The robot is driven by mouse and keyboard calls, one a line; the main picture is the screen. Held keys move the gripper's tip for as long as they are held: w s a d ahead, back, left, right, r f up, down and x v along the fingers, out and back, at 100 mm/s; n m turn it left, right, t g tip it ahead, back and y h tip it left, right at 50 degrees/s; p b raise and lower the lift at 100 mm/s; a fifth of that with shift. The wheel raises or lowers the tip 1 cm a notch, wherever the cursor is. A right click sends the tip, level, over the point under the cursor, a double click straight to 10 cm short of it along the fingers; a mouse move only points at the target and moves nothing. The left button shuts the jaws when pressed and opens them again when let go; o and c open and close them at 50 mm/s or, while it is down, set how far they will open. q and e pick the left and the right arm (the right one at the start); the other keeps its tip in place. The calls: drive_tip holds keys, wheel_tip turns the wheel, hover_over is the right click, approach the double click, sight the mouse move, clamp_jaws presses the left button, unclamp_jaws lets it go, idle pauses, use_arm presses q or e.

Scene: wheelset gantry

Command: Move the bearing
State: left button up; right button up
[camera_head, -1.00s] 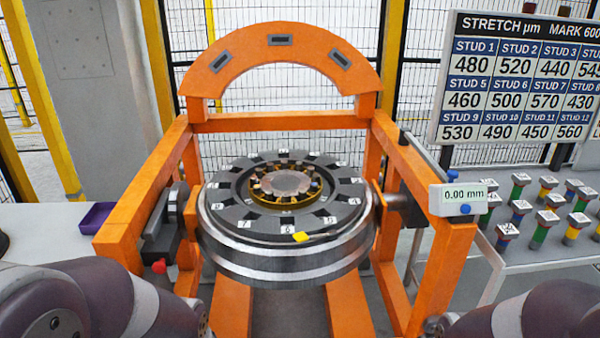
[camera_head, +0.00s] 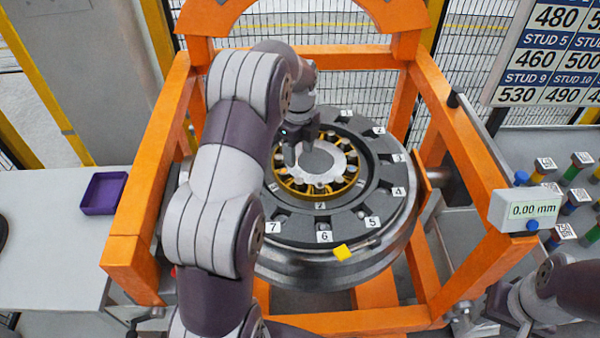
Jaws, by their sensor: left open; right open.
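The bearing (camera_head: 320,193), a gold ring with rollers around a grey centre, sits in the middle of the dark round wheel hub (camera_head: 385,205). The hub has numbered positions around it and lies in the orange gantry. My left gripper (camera_head: 297,158) is open over the left part of the bearing, with its fingers pointing down. The picture does not show clearly whether the fingers touch the bearing. My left arm hides the left side of the hub. Part of my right arm shows at the lower right, and its gripper is not in view.
The orange gantry frame (camera_head: 462,140) surrounds the hub on both sides. A yellow tag (camera_head: 343,253) lies on the wheel rim. A purple tray (camera_head: 103,194) stands on the left table. A gauge (camera_head: 527,210) reads 0.00 mm. Several coloured studs (camera_head: 543,170) stand at right.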

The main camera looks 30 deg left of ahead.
sight(299, 180)
use_arm(q)
wheel_tip(299, 180, down, 2)
drive_tip(key=shift+f+p, duration=0.25)
drive_tip(key=shift+p, duration=0.7)
drive_tip(key=f, duration=0.2)
drive_tip(key=f+p, duration=0.1)
drive_tip(key=f, duration=0.1)
drive_tip(key=f+p, duration=0.1)
drive_tip(key=f, duration=0.2)
drive_tip(key=shift+w+a, duration=0.15)
drive_tip(key=shift+w, duration=0.1)
drive_tip(key=shift+s+f, duration=0.1)
drive_tip(key=shift+f, duration=0.4)
use_arm(e)
drive_tip(key=r, duration=0.2)
drive_tip(key=shift+w+a+r, duration=0.1)
drive_tip(key=shift+w+r, duration=0.15)
drive_tip(key=shift+r, duration=0.15)
use_arm(q)
clamp_jaws()
